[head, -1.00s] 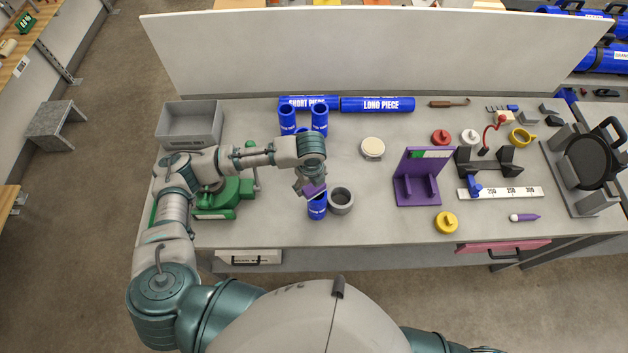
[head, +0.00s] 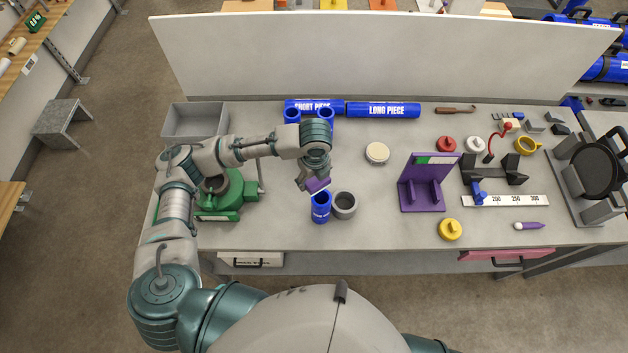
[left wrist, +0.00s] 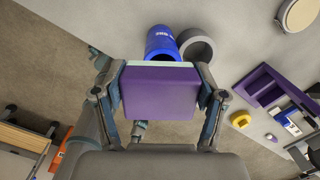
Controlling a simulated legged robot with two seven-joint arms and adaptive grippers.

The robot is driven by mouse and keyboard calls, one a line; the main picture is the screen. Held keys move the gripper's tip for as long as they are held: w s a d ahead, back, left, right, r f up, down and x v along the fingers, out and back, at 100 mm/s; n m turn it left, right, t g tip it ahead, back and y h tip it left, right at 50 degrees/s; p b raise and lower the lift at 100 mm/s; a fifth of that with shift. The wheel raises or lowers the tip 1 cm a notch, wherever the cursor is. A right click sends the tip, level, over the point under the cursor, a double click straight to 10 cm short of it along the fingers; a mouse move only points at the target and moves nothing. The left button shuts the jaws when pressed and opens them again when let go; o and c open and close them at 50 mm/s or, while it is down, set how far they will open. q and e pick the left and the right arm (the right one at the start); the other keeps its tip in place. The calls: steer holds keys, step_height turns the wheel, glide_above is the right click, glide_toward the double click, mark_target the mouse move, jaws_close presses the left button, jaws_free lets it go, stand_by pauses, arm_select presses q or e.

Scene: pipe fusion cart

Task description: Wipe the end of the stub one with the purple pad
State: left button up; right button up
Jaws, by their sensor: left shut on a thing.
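The purple pad (head: 318,186) is held in my left gripper (head: 313,182), which is shut on it. In the left wrist view the purple pad (left wrist: 160,93) fills the space between the fingers, with a pale strip along its far edge. A blue stub (head: 320,210) stands upright on the bench just below the pad, its open end facing up. In the left wrist view the blue stub (left wrist: 161,42) lies just beyond the pad. The pad is at the stub's upper end; I cannot tell whether they touch. Two other blue stubs (head: 292,115) stand behind, partly hidden by my arm. My right gripper is not in view.
A grey ring (head: 344,205) stands close to the right of the stub. A purple stand (head: 424,186), a yellow cap (head: 450,229) and a pale round disc (head: 377,152) are farther right. A grey bin (head: 195,119) and a green device (head: 235,197) are at left.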

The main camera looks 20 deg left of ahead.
arm_select(q)
steer(key=shift+a+r, duration=0.15)
steer(key=shift+r, duration=0.45)
steer(key=s+a, duration=0.2)
steer(key=a, duration=0.5)
steer(key=shift+s+a, duration=0.15)
steer(key=shift+a, duration=0.25)
steer(key=shift+d+f, duration=0.1)
